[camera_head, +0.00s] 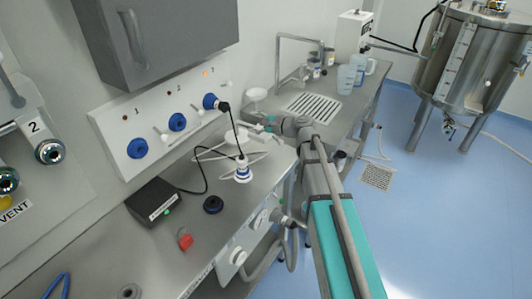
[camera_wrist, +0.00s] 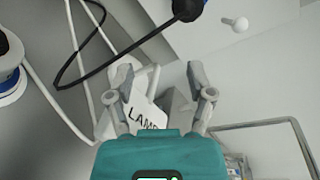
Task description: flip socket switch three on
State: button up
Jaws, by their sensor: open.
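The white socket panel (camera_head: 185,142) on the wall carries three blue sockets numbered 1, 2 and 3. Socket three (camera_head: 209,101) is at the right end and has a black plug and cable in it. In the wrist view, its plug (camera_wrist: 188,9) is at the top, and a white switch lever (camera_wrist: 237,24) sticks out to its right. Which way this lever is set is unclear. My gripper (camera_wrist: 161,78) is open and empty, apart from the lever, which lies above and right of its fingers. In the head view my gripper (camera_head: 262,126) is over the bench, right of the panel.
A white lamp base marked LAMP (camera_wrist: 145,117) lies behind my fingers. A black cable (camera_head: 236,132) hangs from socket three near my gripper. A black box (camera_head: 155,204) and a blue-white connector (camera_head: 243,171) are on the bench. A grey cabinet (camera_head: 150,40) hangs above the panel.

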jog(key=s+d+f+n+g+h, duration=0.1)
jog(key=s+f+n+g, duration=0.2)
jog(key=n, duration=0.5)
jog(key=s+d+f+n+g, duration=0.2)
jog(key=s+n+g, duration=0.3)
jog(key=n, duration=0.4)
jog(key=shift+s+d+f+n+h, duration=0.3)
jog(key=shift+s+f+h, duration=0.1)
jog(key=shift+s+f, duration=0.25)
jog(key=shift+f, duration=0.1)
jog(key=s+d+f+h, duration=0.1)
jog(key=s+f, duration=0.1)
jog(key=s+d+f+m+h, duration=0.1)
jog(key=s+h, duration=0.1)
jog(key=s, duration=0.1)
jog(key=s+d+f+m+h, duration=0.1)
jog(key=s+f+h, duration=0.1)
jog(key=shift+s+f+g, duration=0.3)
jog(key=s+d+f+m+h, duration=0.2)
jog(key=s+d+f+h, duration=0.1)
jog(key=s+d+h, duration=0.3)
jog(key=shift+s+d+h, duration=0.3)
jog(key=shift+s+d, duration=0.6)
jog(key=shift+s, duration=0.25)
